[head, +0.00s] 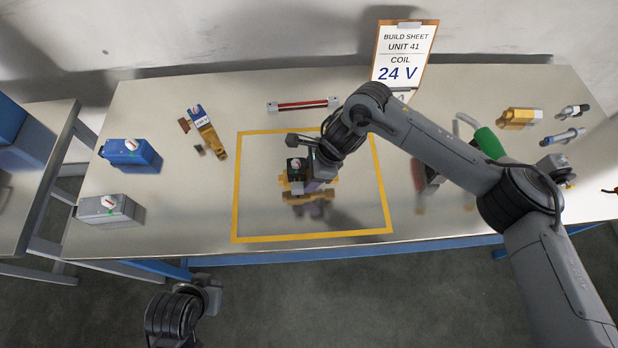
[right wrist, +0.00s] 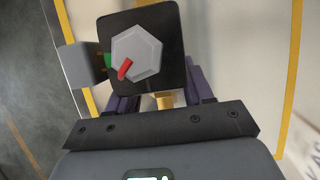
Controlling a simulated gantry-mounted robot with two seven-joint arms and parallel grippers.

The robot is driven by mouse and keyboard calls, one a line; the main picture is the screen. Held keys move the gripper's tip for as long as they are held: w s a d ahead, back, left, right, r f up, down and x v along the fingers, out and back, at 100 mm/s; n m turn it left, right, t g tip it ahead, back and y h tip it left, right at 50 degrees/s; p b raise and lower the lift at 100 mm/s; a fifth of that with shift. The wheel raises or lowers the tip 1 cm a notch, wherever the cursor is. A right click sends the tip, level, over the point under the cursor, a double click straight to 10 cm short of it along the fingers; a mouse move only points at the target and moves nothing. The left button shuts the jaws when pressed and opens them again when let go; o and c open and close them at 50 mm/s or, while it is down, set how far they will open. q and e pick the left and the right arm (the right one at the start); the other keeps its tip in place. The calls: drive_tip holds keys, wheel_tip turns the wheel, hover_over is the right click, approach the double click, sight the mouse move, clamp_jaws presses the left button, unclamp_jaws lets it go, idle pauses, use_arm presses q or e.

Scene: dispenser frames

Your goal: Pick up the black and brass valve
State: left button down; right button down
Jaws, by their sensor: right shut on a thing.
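The black and brass valve (head: 296,166) is inside the yellow outlined square on the table. It has a black block with a grey knob on top and a brass body below. In the right wrist view its black block (right wrist: 172,75) shows a grey hexagonal knob with a red pointer, and some brass shows under it. My right gripper (right wrist: 160,98) is shut on it, with dark fingers on both sides. A brass-coloured image shows just below the valve on the shiny table. My left gripper (head: 209,295) is at the bottom, off the table's front edge; its fingers are unclear.
A blue box (head: 130,153) and a grey box (head: 107,209) stand at left. A brass valve with a blue-white top (head: 204,130) lies near them. A red bar (head: 303,104) lies behind the square. A build sheet (head: 404,55) reads 24 V. Several fittings lie at right.

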drive_tip(key=s+d+r, duration=0.6)
drive_tip(key=d+r, duration=0.1)
drive_tip(key=d, duration=0.2)
drive_tip(key=shift+s+d+r+p, duration=0.2)
drive_tip(key=shift+d+r+p, duration=0.15)
drive_tip(key=shift+r, duration=0.05)
drive_tip(key=shift+w+a, duration=0.1)
drive_tip(key=shift+w+a+b, duration=0.5)
drive_tip(key=shift+w+a, duration=0.5)
drive_tip(key=shift+a, duration=0.5)
drive_tip(key=shift+w+a+b, duration=0.55)
drive_tip(key=shift+w+a, duration=0.45)
drive_tip(key=shift+a, duration=0.55)
drive_tip(key=shift+w+a+b, duration=0.5)
drive_tip(key=shift+w+a, duration=0.5)
drive_tip(key=shift+a, duration=0.5)
drive_tip(key=shift+w+a, duration=0.2)
drive_tip(key=shift+f, duration=0.2)
